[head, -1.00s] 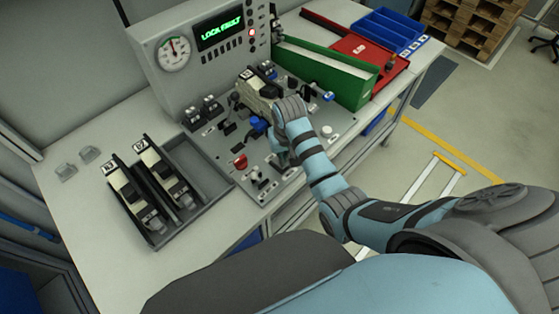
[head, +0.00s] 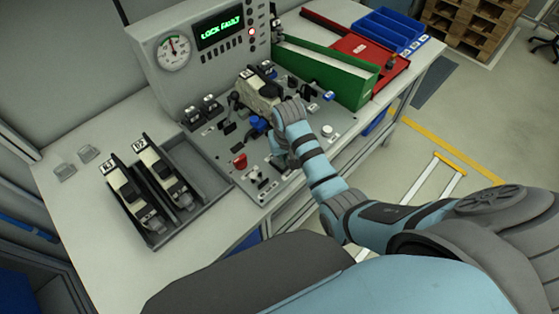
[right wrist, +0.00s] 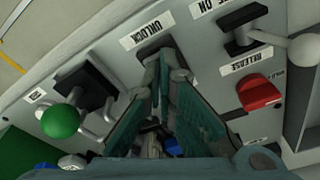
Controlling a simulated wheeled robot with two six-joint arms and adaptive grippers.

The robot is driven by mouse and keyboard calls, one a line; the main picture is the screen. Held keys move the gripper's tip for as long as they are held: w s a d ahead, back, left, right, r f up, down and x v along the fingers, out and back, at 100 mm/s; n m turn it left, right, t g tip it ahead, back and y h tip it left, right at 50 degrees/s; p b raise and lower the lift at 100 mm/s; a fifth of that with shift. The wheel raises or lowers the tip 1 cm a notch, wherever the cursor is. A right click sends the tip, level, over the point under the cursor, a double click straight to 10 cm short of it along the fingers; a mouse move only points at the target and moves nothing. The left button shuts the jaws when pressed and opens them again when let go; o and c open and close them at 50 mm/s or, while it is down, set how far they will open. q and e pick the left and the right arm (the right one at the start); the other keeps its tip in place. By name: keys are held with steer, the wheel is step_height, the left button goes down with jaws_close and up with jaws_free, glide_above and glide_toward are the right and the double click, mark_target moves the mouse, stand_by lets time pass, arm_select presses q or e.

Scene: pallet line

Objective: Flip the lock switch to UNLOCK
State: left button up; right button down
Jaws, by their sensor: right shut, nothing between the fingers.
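The control panel (head: 225,150) stands on the bench, and its display (head: 219,33) reads LOCK FAULT in green. In the right wrist view the UNLOCK label (right wrist: 147,33) is at the top, with the dark base of the lock switch (right wrist: 155,48) just below it. My right gripper (right wrist: 166,72) is shut and empty, its fingertips over the switch beside that label. The fingers hide most of the switch, so its lever position and any contact are unclear. In the head view my right gripper (head: 279,154) is low over the panel, partly hidden by its wrist. My left gripper is out of view.
A red knob (right wrist: 260,92) with a RELEASE label, a white ball lever (right wrist: 302,48) and a green ball lever (right wrist: 60,121) surround the fingers.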

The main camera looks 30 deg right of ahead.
steer(key=shift+f, duration=0.35)
step_height(320, 180, up, 3)
steer(key=shift+r+p, duration=0.1)
steer(key=shift+p, duration=1)
steer(key=shift+r, duration=1.95)
